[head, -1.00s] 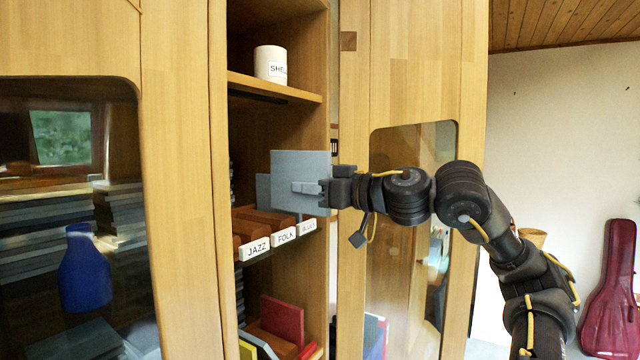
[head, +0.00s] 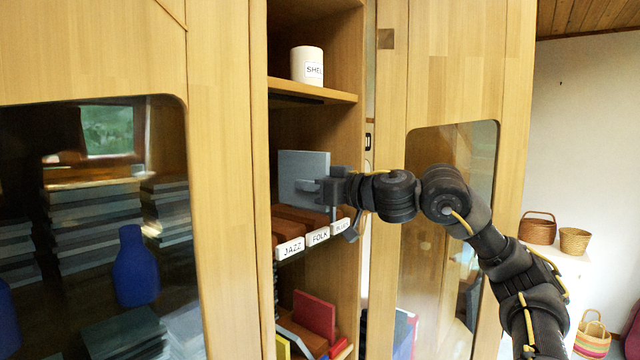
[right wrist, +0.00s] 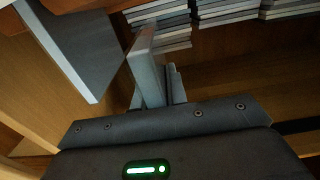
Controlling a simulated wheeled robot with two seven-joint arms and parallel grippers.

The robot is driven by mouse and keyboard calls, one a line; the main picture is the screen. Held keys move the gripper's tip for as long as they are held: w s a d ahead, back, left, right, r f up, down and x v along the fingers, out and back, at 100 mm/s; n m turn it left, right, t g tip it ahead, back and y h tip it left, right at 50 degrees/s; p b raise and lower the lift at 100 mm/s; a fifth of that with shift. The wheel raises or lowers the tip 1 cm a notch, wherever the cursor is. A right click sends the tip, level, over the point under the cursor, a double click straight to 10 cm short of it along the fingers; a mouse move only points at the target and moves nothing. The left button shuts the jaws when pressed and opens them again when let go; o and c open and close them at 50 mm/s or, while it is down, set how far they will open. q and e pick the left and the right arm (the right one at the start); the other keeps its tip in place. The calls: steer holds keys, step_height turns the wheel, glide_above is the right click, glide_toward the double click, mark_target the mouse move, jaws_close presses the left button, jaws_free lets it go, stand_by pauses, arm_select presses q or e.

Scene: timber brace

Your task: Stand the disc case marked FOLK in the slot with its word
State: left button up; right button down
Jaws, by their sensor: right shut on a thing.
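My right gripper (head: 326,190) is shut on a grey disc case (head: 303,168) and holds it upright inside the cabinet, above the wooden slot blocks (head: 304,221). No word on the case can be read. The slot labels JAZZ (head: 291,248), FOLK (head: 319,237) and a partly covered BLUES (head: 342,227) run along the shelf's front edge. I cannot tell whether the case's lower edge is in a slot. In the right wrist view, the held case (right wrist: 148,72) shows edge-on between the jaws. My left gripper is not in view.
Another grey panel (right wrist: 85,45) stands left of the held case in the right wrist view. A white canister (head: 306,65) stands on the shelf above. Coloured cases, one red (head: 315,315), stand below. Cabinet uprights flank the opening closely.

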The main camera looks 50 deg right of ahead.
mark_target(296, 206)
steer(key=shift+w+a+p, duration=0.15)
steer(key=shift+w+p, duration=0.05)
steer(key=shift+w, duration=0.9)
steer(key=shift+w+a+p, duration=0.1)
steer(key=shift+w+p, duration=0.1)
steer(key=shift+w, duration=0.9)
step_height(296, 206, down, 6)
steer(key=b, duration=0.5)
steer(key=shift+r, duration=0.25)
steer(key=c, duration=1.3)
jaws_free()
steer(key=s+b, duration=0.1)
steer(key=s, duration=0.2)
steer(key=s+b, duration=0.1)
steer(key=s, duration=0.3)
steer(key=s+d+b, duration=0.1)
steer(key=s+b, duration=0.1)
steer(key=s, duration=0.1)
steer(key=shift+s, duration=0.4)
